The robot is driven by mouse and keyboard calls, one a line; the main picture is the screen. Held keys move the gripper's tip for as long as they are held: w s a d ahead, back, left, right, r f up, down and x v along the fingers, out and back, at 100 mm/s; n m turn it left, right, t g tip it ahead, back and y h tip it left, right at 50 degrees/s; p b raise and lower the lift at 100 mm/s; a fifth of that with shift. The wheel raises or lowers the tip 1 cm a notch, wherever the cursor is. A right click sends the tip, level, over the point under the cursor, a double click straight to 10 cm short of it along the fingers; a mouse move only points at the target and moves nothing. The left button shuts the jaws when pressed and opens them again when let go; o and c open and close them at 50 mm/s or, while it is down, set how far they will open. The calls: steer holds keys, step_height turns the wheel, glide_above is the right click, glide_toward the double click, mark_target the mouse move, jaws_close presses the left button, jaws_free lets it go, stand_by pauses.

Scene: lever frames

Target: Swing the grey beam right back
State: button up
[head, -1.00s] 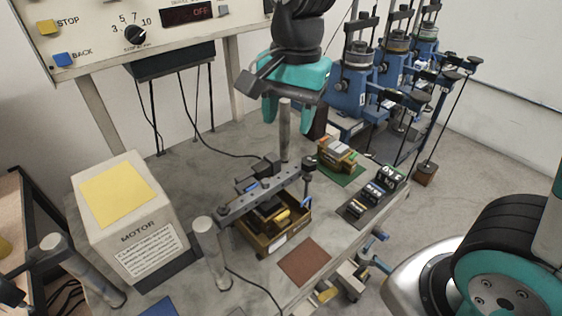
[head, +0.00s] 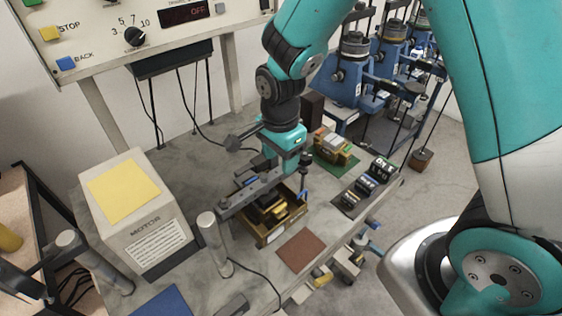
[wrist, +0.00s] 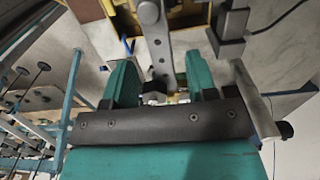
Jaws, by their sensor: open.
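The grey beam (head: 247,196) is a dark bar with holes, lying across above the wooden parts box (head: 263,237) on the bench. Its near end is close to a round metal post (head: 213,244). My gripper (head: 284,164) is down at the beam's far right end, hiding that end in the head view. In the wrist view the beam (wrist: 155,40) runs down between the two teal fingers of my gripper (wrist: 162,85). The fingers are apart, with a gap visible on each side of the beam. I cannot tell whether either finger touches it.
The motor housing (head: 136,215) with a yellow top stands at left. A green mat with a small block stack (head: 333,148) and a dark rack (head: 366,187) lie to the right of my gripper. A brown mat (head: 301,250) lies in front. Blue machines (head: 345,78) stand behind.

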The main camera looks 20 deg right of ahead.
mark_target(279, 169)
steer(key=shift+f, duration=1.65)
jaws_close()
steer(key=shift+w, duration=0.1)
